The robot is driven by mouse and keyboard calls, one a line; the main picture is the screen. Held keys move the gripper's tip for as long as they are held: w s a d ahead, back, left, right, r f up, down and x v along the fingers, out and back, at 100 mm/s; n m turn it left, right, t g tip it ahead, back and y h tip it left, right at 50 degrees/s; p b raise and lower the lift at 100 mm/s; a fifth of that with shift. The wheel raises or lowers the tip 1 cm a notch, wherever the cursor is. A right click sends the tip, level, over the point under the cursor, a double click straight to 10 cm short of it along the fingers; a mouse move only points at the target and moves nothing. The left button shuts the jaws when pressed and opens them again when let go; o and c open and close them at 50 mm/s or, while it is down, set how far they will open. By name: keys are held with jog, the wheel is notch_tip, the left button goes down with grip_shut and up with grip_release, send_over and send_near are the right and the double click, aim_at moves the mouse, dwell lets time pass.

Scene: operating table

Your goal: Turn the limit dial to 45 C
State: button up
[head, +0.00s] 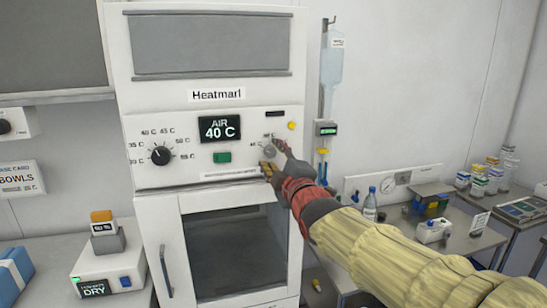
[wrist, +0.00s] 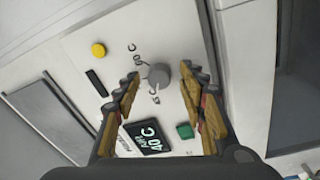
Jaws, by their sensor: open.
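A small grey dial (head: 269,151) sits at the right of the white cabinet's control panel, with tiny marks around it that I cannot read surely. In the wrist view the grey dial (wrist: 158,76) lies between my open fingertips, apart from both. My gripper (head: 271,156) reaches the panel from the right and partly hides the dial's surroundings; it also shows in the wrist view (wrist: 159,84). A larger black dial (head: 161,156) with temperature marks is at the panel's left. The display (head: 220,128) reads AIR 40 C. I cannot tell the grey dial's setting.
A green switch (head: 222,157) is under the display. A yellow button (head: 292,126) and a dark slot (head: 275,114) are above the grey dial. The glass door (head: 238,250) below is shut. A drip bag (head: 332,65) hangs to the right, near my arm.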

jog(key=v, duration=1.1)
jog(key=shift+s+d, duration=0.2)
jog(key=shift+s, duration=0.2)
jog(key=s+d+f+m+g+h, duration=0.2)
jog(key=f+m+g, duration=0.15)
jog(key=f, duration=0.45)
jog(key=s+d+f+m+g+h, duration=0.1)
jog(key=s+d+f+m+g, duration=0.1)
jog(key=f+m, duration=0.45)
jog(key=s+d+f+m+g+h+p, duration=0.1)
jog(key=s+d+f+m+g, duration=0.1)
jog(key=s, duration=0.5)
jog(key=s+d+f+m+g+h+p, duration=0.1)
jog(key=s+d+f+m+g, duration=0.1)
jog(key=s, duration=0.6)
jog(key=s+d+f+m+g+p, duration=0.1)
jog(key=s+d+f+m+g, duration=0.1)
jog(key=s+d+f+m, duration=0.2)
jog(key=s+d+f, duration=0.1)
jog(key=s+d, duration=0.2)
jog(key=s, duration=0.1)
jog(key=shift+d+f+g+h, duration=0.25)
jog(key=shift+f+g+h, duration=0.1)
jog(key=shift+h, duration=0.05)
